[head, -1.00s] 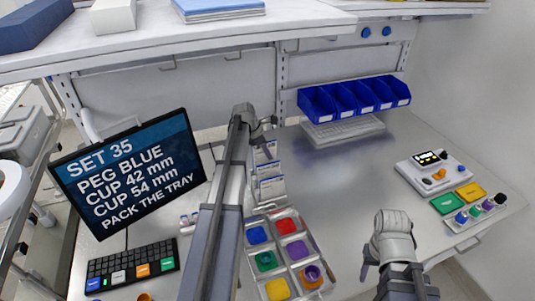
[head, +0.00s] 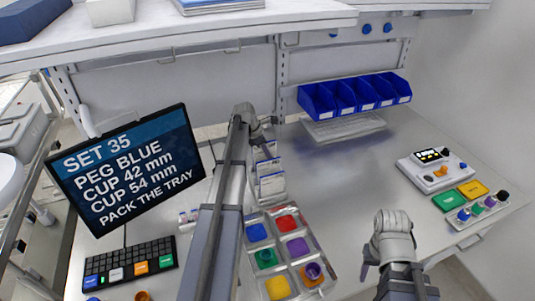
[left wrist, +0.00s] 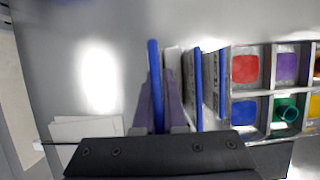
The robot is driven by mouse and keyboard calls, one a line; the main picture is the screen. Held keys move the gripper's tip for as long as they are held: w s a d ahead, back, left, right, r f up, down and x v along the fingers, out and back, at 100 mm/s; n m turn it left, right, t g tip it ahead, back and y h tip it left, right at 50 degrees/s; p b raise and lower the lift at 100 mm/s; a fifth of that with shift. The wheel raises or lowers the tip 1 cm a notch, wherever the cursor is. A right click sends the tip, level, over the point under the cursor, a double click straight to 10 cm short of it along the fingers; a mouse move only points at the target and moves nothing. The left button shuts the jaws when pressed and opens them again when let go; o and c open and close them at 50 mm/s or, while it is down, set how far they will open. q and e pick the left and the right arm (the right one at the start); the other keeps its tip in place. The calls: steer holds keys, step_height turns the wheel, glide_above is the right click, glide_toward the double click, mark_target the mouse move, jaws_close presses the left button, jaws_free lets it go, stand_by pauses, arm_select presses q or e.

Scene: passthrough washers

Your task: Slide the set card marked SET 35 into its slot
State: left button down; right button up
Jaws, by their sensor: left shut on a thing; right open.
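My left gripper (head: 266,124) is above the row of set cards (head: 270,183) at the back left of the tray. In the left wrist view its fingers (left wrist: 158,100) are shut on a thin blue-edged card (left wrist: 154,62), seen edge-on. Its marking cannot be read, and I cannot tell whether its lower edge is in a slot. More blue-edged cards stand just to its right, the nearest (left wrist: 198,85) apart from the fingers. My right gripper (head: 372,264) is open, low at the front right of the tray.
The screen (head: 125,170) reads SET 35, peg blue, cups 42 and 54 mm. A compartment tray (head: 247,232) holds coloured pieces. Blue bins (head: 355,97) hang at the back. A keypad (head: 130,268) lies front left. The table between tray and right-hand devices is clear.

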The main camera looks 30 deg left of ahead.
mark_target(270, 141)
arm_select(q)
steer(key=shift+f+b, duration=0.6)
steer(key=shift+f, duration=0.05)
steer(key=shift+c, duration=1.8)
jaws_free()
step_height(270, 141, up, 9)
steer(key=p, duration=0.9)
steer(key=shift+d, duration=0.1)
